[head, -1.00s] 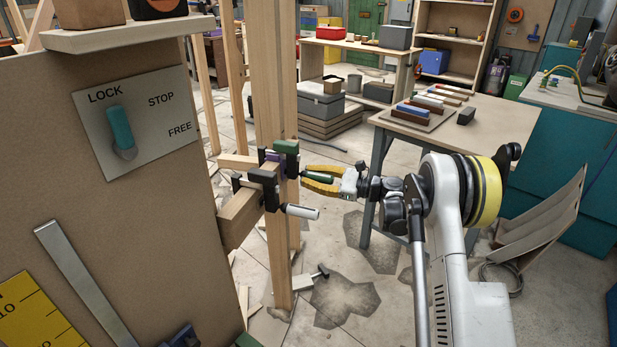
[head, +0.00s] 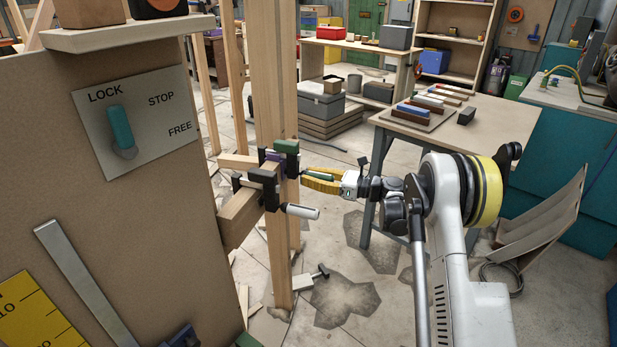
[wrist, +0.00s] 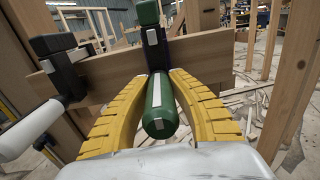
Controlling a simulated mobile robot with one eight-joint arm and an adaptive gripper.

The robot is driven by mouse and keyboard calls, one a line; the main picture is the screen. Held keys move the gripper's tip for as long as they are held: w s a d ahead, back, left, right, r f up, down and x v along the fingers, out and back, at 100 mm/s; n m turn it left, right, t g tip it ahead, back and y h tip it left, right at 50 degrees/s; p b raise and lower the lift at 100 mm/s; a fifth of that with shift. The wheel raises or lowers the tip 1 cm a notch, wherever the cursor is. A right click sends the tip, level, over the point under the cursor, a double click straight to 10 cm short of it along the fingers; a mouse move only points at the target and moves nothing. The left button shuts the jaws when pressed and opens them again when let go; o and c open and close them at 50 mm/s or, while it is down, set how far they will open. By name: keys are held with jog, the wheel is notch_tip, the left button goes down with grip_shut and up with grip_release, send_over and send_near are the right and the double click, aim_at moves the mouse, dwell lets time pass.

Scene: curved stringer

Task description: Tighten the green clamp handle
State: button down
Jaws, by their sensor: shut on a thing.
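The green clamp handle (wrist: 160,108) lies between the two yellow fingers of my gripper (wrist: 162,95) in the wrist view, with a finger against each side. In the head view the green handle (head: 320,176) shows only in part beside my gripper (head: 324,181). Its clamp has a green top (head: 286,146) and sits on the wooden post and crosspiece. A second clamp, black with a white handle (head: 301,212), stands to the left of it in the wrist view, where its white handle (wrist: 30,131) is apart from my fingers.
A panel with a teal lever (head: 121,128) fills the left side. A table (head: 450,121) with coloured bars stands behind my arm. A mallet-like tool (head: 311,279) lies on the floor.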

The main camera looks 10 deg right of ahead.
jog(key=c, duration=1.2)
grip_release()
jog(key=shift+d, duration=0.1)
jog(key=v, duration=1.2)
jog(key=b+v, duration=0.1)
jog(key=v, duration=0.5)
jog(key=shift+d, duration=0.25)
